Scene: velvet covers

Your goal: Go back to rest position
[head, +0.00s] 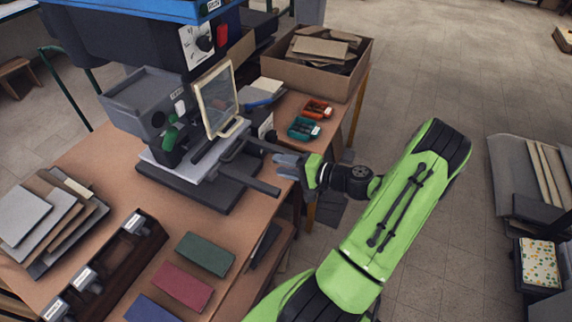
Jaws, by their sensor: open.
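My gripper (282,165) is at the end of my green arm, beside the right end of the press machine (188,140) on the brown workbench (105,150). Its grey fingers point left toward the machine's bar handles (262,187). It is open, and I see nothing held in it. I cannot tell whether a finger touches a bar handle. The arm reaches over the bench's right edge from the lower right.
Green (205,254), red (183,286) and blue (152,308) covers lie at the bench front. Grey boards (25,215) are stacked left. A cardboard box (335,80) and two small trays (303,128) stand behind. Open floor (440,90) lies right, with a cart (520,165) farther right.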

